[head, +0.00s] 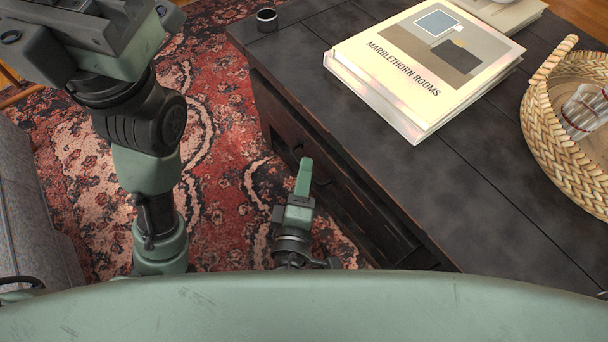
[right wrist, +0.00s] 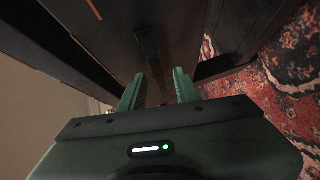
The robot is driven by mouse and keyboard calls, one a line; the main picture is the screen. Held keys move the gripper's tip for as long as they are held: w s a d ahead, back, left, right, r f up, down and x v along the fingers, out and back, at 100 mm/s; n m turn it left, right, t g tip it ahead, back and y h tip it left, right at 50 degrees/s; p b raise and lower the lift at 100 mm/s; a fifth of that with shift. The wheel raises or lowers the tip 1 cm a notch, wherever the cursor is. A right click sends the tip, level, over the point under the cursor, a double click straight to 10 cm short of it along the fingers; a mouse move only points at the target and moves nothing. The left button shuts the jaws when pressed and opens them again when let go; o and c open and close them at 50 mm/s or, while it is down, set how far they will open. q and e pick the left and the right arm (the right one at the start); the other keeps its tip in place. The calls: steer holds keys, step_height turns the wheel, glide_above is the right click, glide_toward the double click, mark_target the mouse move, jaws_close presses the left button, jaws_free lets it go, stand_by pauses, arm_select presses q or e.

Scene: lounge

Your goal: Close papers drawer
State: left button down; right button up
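The dark wooden coffee table (head: 440,190) has worn drawer fronts along its left side. A drawer front (head: 345,197) is seen at a steep angle, with dark handles along that side. My right gripper (head: 304,178) is low beside this side, over the rug. In the right wrist view, its two green fingers (right wrist: 160,90) are apart, with nothing seen between them. They point at a dark panel with a dark bar-shaped handle (right wrist: 150,50) just ahead. I cannot tell whether they touch it, or how far the drawer stands out. My left gripper's fingers are not visible.
On the tabletop are a large book (head: 425,60), a woven basket (head: 545,125) holding glassware (head: 585,110), and a small dark cup (head: 267,20). A patterned red rug (head: 215,150) covers the floor. A grey sofa (head: 40,220) is at left. My left arm is raised at upper left.

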steer(key=shift+w, duration=0.25)
jaws_close()
steer(key=shift+d, duration=0.1)
stand_by(1.2)
